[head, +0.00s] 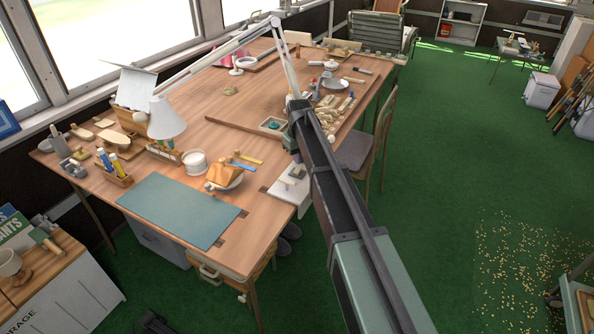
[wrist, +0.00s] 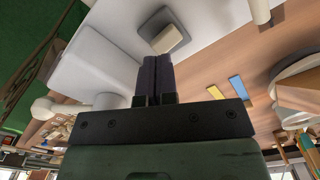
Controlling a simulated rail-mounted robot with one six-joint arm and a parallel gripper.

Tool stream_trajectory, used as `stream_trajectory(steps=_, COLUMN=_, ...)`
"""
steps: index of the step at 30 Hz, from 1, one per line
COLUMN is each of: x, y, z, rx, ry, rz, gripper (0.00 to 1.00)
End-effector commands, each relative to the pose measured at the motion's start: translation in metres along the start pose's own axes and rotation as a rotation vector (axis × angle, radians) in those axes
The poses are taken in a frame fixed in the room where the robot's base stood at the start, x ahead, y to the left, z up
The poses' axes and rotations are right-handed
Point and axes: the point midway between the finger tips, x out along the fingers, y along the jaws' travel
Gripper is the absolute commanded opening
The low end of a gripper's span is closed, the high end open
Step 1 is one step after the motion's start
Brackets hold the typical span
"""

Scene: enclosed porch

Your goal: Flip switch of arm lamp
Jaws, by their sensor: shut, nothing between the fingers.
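The arm lamp has a white cone shade (head: 167,118) over the left of the wooden table and a long jointed white arm (head: 215,57). The arm's lower end passes behind my own arm. A white base (head: 285,190) sits at the table's near right edge, with a small grey switch (head: 297,172) on top. In the wrist view, the switch is a beige rocker (wrist: 168,38) in a dark grey frame on a pale surface. My gripper (wrist: 155,60) is shut and empty, its fingertips just below the rocker in the picture. I cannot tell whether they touch it.
A teal mat (head: 180,208) lies at the table's near edge. A bowl with an orange-brown block (head: 225,174) and a white round container (head: 194,162) stand left of the base. A chair (head: 357,150) is at the table's right side.

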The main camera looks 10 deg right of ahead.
Motion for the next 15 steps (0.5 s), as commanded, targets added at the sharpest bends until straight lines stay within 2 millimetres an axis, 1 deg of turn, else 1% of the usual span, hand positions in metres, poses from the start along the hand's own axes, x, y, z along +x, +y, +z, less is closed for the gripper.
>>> stream_trajectory(steps=15, x=0.0055, y=0.0000, z=0.0000, rx=0.000, ry=0.000, rz=0.000, gripper=0.00)
